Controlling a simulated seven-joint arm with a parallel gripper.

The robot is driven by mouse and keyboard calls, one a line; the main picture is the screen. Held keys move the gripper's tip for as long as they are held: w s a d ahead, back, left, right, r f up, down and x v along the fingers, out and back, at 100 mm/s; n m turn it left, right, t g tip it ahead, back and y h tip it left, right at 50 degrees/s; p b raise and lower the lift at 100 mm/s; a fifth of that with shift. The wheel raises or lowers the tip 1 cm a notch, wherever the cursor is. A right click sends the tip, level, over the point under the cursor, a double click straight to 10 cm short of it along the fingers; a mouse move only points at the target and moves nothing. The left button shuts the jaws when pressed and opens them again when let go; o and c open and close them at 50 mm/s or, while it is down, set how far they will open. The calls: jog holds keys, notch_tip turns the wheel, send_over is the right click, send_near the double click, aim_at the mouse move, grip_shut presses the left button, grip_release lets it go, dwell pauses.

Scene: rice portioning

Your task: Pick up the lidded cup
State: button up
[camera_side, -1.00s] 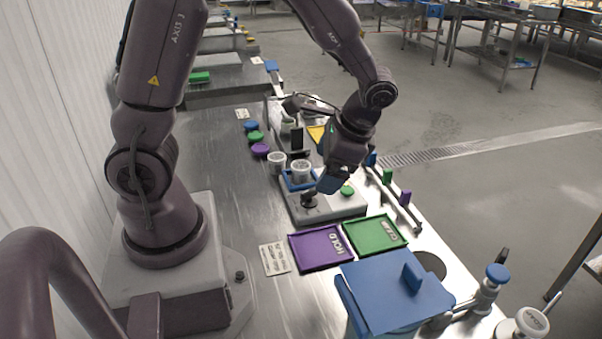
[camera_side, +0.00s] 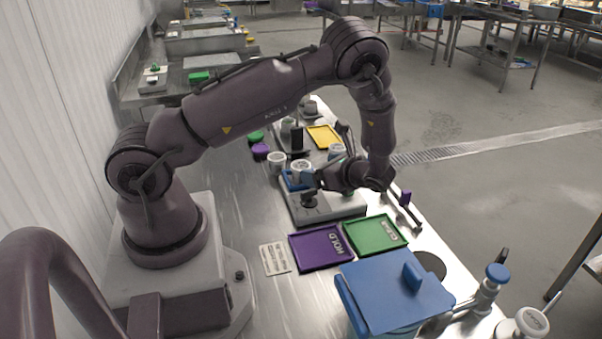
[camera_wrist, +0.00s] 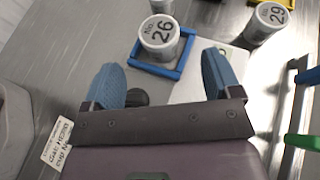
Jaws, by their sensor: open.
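A grey-white lidded cup marked No 26 (camera_wrist: 159,38) stands upright in a square blue frame (camera_wrist: 146,67) in the wrist view. In the side view the cup (camera_side: 301,168) stands in the same frame on a grey base, partly hidden by my gripper. My gripper (camera_wrist: 165,62) is open and empty, its two blue fingers pointing toward the cup, one to each side of its line. The cup is beyond the fingertips, not between them. In the side view my gripper (camera_side: 314,180) is low, just right of the cup.
Another cup, marked 29 (camera_wrist: 268,22), stands to the right; a white cup (camera_side: 277,160) stands left of the frame. A purple HOLD tray (camera_side: 322,264) and a green tray (camera_side: 391,246) lie in front. A blue-lidded bin (camera_side: 385,300) is nearest the camera.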

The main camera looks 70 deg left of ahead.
aim_at(303, 166)
jog(key=x, duration=0.7)
jog(key=shift+s+a, duration=0.15)
jog(key=shift+a, duration=0.1)
jog(key=c, duration=1)
